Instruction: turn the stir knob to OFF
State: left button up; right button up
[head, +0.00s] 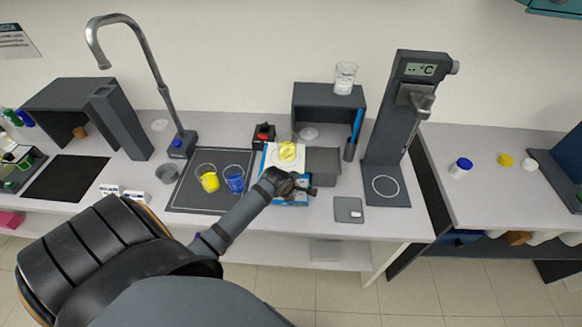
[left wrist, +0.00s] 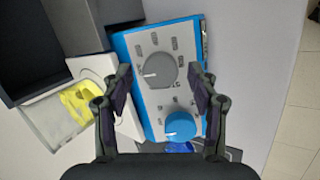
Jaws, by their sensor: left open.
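In the left wrist view a blue-edged control panel (left wrist: 134,40) carries a large grey knob (left wrist: 154,78) and a smaller blue knob (left wrist: 180,126). Small marks ring the grey knob, and its white pointer line points left in the picture. The labels are too small to read, so I cannot tell which is the stir knob. My left gripper (left wrist: 160,88) is open, its fingers apart on either side of the panel with the grey knob between their tips. In the head view the left gripper (head: 301,187) covers most of the panel. My right gripper is not in view.
A beaker of yellow liquid (head: 287,151) stands on the white plate beside the panel. A grey box (head: 323,166) is right of it. Beakers of yellow (head: 208,178) and blue liquid (head: 235,180) stand on a dark tray to the left.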

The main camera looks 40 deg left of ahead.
pick_arm(q)
jog(key=v, duration=1.1)
jog(key=shift+s+d, duration=0.1)
